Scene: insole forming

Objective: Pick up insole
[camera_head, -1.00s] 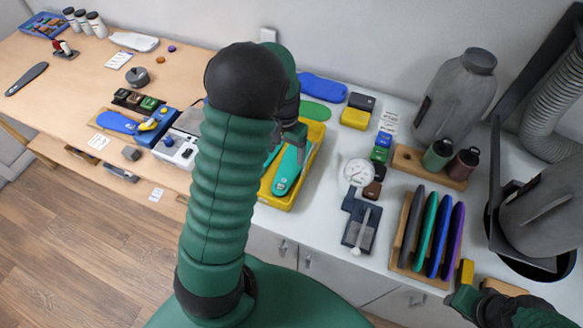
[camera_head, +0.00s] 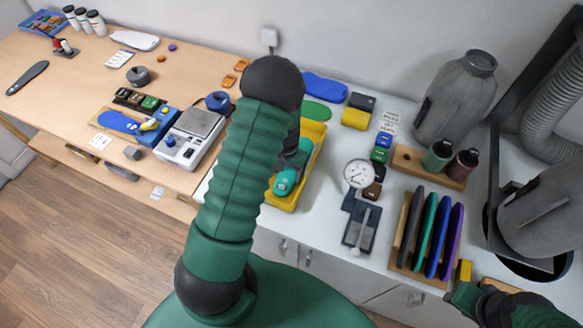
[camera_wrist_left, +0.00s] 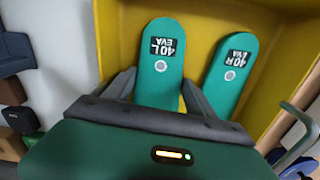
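Two teal insoles lie side by side in a yellow tray (camera_head: 318,134), which also fills the left wrist view (camera_wrist_left: 205,20). The insole marked 40L EVA (camera_wrist_left: 160,65) is at the left and the one marked 40R EVA (camera_wrist_left: 231,72) is at the right. My left gripper (camera_wrist_left: 158,92) is open, its two fingers on either side of the 40L insole with gaps visible. In the head view my left arm hides most of the gripper and part of the tray; one teal insole end (camera_head: 286,182) shows. My right gripper (camera_head: 462,296) is at the lower right, its fingers unclear.
A scale (camera_head: 193,137) stands left of the tray. A dial gauge (camera_head: 359,174) and a rack of upright coloured insoles (camera_head: 437,232) stand to the right.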

